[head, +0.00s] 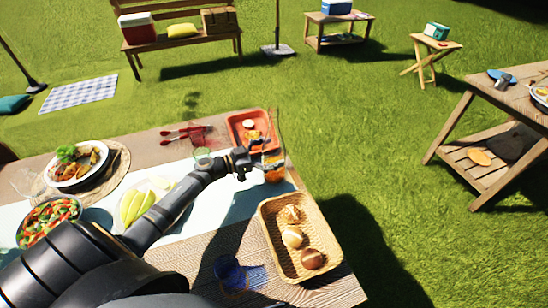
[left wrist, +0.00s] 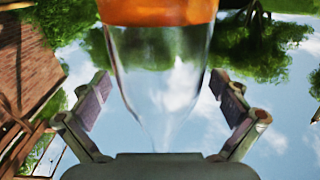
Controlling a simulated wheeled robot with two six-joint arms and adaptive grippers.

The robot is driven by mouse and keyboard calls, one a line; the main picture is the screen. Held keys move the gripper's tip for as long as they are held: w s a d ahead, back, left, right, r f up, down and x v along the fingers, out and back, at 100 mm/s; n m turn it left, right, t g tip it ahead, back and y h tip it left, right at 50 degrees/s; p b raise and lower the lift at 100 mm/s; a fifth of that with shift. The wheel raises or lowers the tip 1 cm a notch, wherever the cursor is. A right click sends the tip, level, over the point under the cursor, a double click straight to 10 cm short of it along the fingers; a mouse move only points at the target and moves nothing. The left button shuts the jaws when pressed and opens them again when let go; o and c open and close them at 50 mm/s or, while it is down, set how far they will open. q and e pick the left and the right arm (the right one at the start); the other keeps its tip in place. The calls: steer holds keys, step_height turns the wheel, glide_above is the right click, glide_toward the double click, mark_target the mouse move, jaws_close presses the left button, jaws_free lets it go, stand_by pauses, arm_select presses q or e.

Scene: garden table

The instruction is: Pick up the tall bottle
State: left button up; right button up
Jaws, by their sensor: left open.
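The tall bottle (head: 275,174) is clear glass with orange in its lower part. It stands near the far right corner of the table, and my gripper partly hides it in the head view. In the left wrist view the clear, tapering part of the bottle (left wrist: 160,75) fills the space between the fingers, with the orange part at the top edge. My left gripper (head: 262,152) is open around the bottle. Its two fingers (left wrist: 164,103) stand on either side with visible gaps to the glass. My right gripper is not in view.
A red-orange basket (head: 233,136) stands just behind the bottle. A wicker basket with bread rolls (head: 268,240) is in front of it. A green glass (head: 203,160) and a plate of melon slices (head: 165,184) lie left, near my arm. A blue glass (head: 228,268) stands at the front.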

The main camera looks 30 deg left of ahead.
arm_select(q)
steer(key=shift+c, duration=0.4)
steer(key=c, duration=1.7)
steer(key=shift+r, duration=0.1)
steer(key=shift+c, duration=0.6)
steer(key=shift+r, duration=0.1)
